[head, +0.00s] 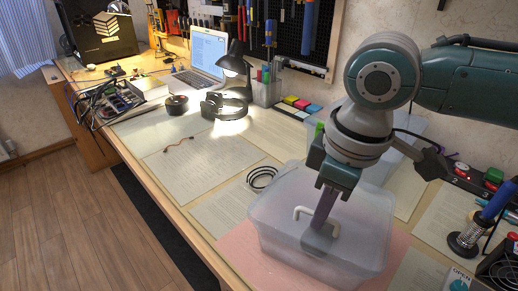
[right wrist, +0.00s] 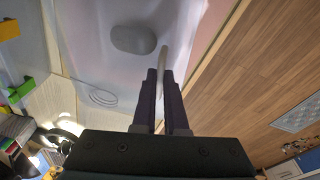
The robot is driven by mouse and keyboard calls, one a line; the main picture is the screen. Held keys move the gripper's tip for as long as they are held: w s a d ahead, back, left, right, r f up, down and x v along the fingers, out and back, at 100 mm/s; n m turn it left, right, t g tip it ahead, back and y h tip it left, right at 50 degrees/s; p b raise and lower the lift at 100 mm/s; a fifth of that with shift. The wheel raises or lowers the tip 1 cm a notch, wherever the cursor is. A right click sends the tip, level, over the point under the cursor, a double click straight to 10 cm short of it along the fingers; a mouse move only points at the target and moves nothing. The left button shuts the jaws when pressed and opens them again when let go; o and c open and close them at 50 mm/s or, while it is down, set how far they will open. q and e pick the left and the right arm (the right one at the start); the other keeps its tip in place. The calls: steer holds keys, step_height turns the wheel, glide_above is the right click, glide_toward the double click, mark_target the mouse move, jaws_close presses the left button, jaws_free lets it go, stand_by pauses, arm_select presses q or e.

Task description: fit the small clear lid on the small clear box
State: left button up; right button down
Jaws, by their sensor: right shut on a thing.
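A frosted clear box (head: 275,240) stands on a pink mat (head: 238,256) at the front of the bench. A clear lid (head: 275,207) with a pale bar handle (head: 303,212) is at its top; I cannot tell whether the lid is seated all round. My right gripper (head: 316,235) points down over the lid and is shut on the handle. In the right wrist view the handle (right wrist: 165,55) rises between the fingers (right wrist: 162,85), and a grey rounded shape (right wrist: 133,38) shows beyond. My left gripper is not in view.
Another clear box (head: 405,127) stands behind my right arm, near the wall. A soldering iron stand (head: 463,245) is at the right. A coiled black cable (head: 262,178) and paper sheets (head: 180,160) lie to the left. A lamp (head: 237,75) and laptop (head: 205,55) stand farther back.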

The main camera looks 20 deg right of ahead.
stand_by(0.7)
steer(key=shift+p, duration=0.35)
steer(key=shift+d+t+h+p, duration=0.15)
steer(key=shift+t+h+p, duration=0.15)
steer(key=shift+f, duration=0.1)
steer(key=shift+s+p, duration=0.1)
steer(key=shift+p, duration=0.45)
steer(key=shift+p, duration=0.35)
stand_by(0.4)
steer(key=shift+f, duration=0.45)
stand_by(0.3)
